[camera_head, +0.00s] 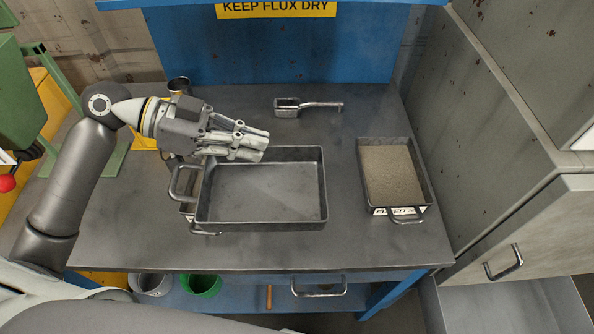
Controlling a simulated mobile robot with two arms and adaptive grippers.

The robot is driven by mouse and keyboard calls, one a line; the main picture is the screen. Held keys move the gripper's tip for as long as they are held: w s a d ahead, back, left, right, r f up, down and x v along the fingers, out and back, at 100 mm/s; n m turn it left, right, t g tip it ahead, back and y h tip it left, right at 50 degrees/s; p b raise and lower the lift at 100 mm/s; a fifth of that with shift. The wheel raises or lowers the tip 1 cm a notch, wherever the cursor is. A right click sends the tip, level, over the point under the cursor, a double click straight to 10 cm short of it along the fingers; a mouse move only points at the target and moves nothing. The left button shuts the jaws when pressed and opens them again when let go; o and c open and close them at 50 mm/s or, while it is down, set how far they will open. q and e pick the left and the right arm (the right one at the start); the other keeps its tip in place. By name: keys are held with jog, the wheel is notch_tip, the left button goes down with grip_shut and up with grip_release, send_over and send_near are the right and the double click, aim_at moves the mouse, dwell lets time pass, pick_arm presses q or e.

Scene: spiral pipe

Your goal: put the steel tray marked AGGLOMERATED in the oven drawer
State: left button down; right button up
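An empty dark steel tray (323,190) sits in the middle of the bench, with loop handles at its left end. Part of a pale label (187,208) shows low at its left side, but I cannot read it. Another steel tray (428,190), holding grey-brown granules (391,175), stands to its right; its front label (393,211) seems to read FUSED. My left gripper (266,144) is over the middle tray's back left edge, fingers pointing right. I cannot tell its opening or whether it touches the tray. A grey panel with a handle (503,262) shows at right, perhaps the oven drawer.
A metal scoop (288,107) lies at the back of the bench (340,250). A dark cup (180,86) stands behind my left arm. A tall grey cabinet (465,110) bounds the right side. Bare bench lies between the trays. Buckets (202,286) stand on the shelf below.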

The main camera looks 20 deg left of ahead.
pick_arm(q)
jog(key=w+d+f+p, duration=0.1)
jog(key=w+f, duration=0.3)
jog(key=w+d+f+p, duration=0.1)
jog(key=w+f+p, duration=0.1)
jog(key=w+f, duration=0.2)
jog(key=w+f+p, duration=0.1)
jog(key=w+f, duration=0.3)
jog(key=shift+w+d, duration=0.4)
jog(key=shift+f, duration=0.2)
jog(key=shift+f+b, duration=0.4)
jog(key=shift+b, duration=0.05)
pick_arm(e)
jog(key=shift+d+r, duration=0.15)
jog(key=shift+r, duration=0.75)
jog(key=shift+d+r, duration=0.1)
jog(key=shift+r, duration=0.75)
pick_arm(q)
jog(key=shift+f+b, duration=0.25)
jog(key=shift+b, duration=0.1)
pick_arm(e)
jog(key=shift+w+d+f, duration=0.1)
jog(key=shift+d+f, duration=0.15)
jog(key=shift+f, duration=0.05)
pick_arm(q)
jog(key=c, duration=1.6)
grip_release()
jog(key=shift+c, duration=0.2)
pick_arm(e)
jog(key=shift+d, duration=0.1)
